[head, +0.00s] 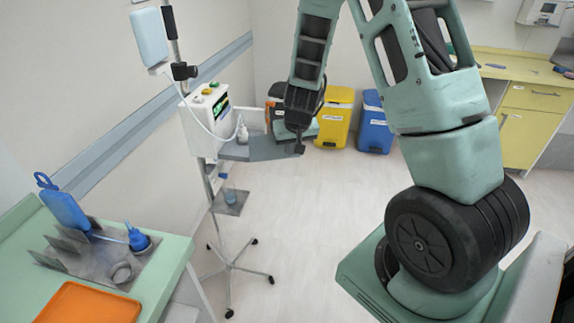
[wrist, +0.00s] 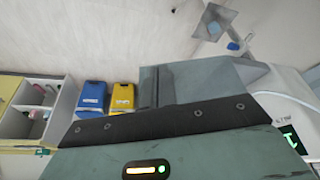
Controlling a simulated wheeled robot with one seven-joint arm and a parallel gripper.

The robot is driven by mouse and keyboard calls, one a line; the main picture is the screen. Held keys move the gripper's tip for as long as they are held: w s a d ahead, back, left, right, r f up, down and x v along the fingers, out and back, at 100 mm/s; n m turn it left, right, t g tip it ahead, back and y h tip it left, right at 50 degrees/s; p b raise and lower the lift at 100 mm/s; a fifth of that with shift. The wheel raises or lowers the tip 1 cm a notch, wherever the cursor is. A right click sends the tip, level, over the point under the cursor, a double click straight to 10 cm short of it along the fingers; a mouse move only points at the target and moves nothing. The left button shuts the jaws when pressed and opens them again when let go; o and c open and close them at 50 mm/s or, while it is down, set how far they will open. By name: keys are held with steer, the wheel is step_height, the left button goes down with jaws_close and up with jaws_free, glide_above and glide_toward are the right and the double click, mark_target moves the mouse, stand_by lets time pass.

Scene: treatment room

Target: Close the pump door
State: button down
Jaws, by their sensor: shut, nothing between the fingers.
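The pump (head: 205,118) is a white box with a green-lit display and coloured knobs, clamped to a wheeled pole at the left in the head view. A flat grey panel (head: 258,150), apparently its open door, stands out from the pump's lower right side. It seems to fill the middle of the wrist view too, as a grey sheet (wrist: 205,80); the pump's white casing (wrist: 290,85) is at the right there. My gripper (head: 299,149) is shut and empty, pointing down by the panel's outer end. I cannot tell whether they touch. My gripper's body hides part of the panel.
A yellow bin (head: 334,118) and a blue bin (head: 374,122) stand behind. A small tray (head: 230,202) is lower on the pole. A green table (head: 165,255) with an orange tray (head: 80,305) is front left. Floor between pole and base is clear.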

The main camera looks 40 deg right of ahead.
steer(key=w+d+n+y+b, duration=0.4)
steer(key=w+d+n+b, duration=0.1)
steer(key=w+n, duration=0.8)
steer(key=shift+w+d+n+g+y, duration=0.15)
steer(key=shift+w+n+g+y, duration=0.15)
steer(key=shift+g, duration=0.1)
steer(key=shift+s, duration=0.1)
stand_by(0.4)
